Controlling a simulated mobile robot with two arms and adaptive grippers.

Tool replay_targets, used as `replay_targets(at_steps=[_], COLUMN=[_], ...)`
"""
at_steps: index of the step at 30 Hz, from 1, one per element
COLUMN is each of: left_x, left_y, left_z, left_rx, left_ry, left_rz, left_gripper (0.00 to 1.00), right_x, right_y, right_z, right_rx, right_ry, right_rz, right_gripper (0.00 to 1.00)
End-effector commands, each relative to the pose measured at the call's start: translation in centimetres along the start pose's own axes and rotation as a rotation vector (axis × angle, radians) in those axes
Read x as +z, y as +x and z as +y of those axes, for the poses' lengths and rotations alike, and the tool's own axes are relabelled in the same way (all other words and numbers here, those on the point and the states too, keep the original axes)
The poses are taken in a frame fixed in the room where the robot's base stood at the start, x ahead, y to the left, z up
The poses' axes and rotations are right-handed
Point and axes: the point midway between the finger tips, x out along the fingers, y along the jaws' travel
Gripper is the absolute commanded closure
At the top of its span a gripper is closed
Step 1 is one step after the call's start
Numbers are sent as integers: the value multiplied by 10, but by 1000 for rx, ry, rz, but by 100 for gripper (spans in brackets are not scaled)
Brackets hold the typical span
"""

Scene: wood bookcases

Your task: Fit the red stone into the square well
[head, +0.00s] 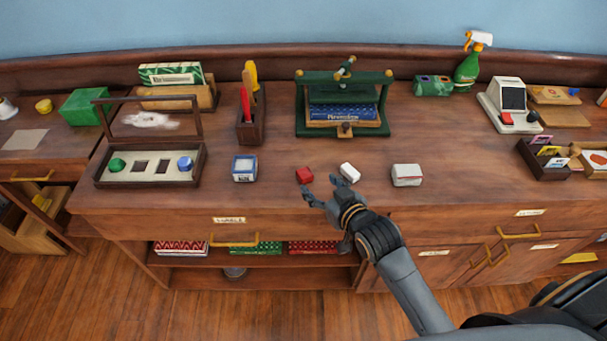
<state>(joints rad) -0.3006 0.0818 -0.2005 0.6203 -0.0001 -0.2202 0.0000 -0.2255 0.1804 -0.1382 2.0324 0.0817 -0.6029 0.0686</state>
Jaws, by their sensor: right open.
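The red stone (304,175) lies on the wooden counter, left of a white block (349,172). My right gripper (322,187) is open and empty, just in front of the red stone and the white block, apart from the red stone as far as I can tell. The open-lidded tray (124,182) stands further left. Its pale panel has a green round piece (116,164) at left and a blue round piece (185,163) at right. Between them are two dark, empty, roughly square wells (140,166); their exact shapes are too small to tell. My left gripper is out of view.
A small white-and-blue box (244,168) stands between the tray and the red stone. A grey-white block (407,175) lies to the right. Behind are a tool holder (251,128) and a green press (371,128).

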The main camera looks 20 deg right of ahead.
Motion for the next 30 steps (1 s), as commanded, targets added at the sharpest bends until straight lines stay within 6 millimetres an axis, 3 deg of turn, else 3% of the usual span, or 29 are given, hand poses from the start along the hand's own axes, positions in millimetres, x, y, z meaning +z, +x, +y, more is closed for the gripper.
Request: replay_targets(at_steps=[3,11,21,30], left_x=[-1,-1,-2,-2], left_y=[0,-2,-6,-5], left_z=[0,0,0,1], left_rx=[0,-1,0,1], left_ry=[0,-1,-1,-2], left_rz=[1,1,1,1], left_gripper=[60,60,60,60], right_x=[0,0,3,3], right_y=[18,34,75,79], right_z=[0,-1,-2,-2], right_rx=[-1,0,0,0], right_ry=[1,-1,0,0], right_rz=[2,-1,0,1], right_gripper=[38,38,38,38])
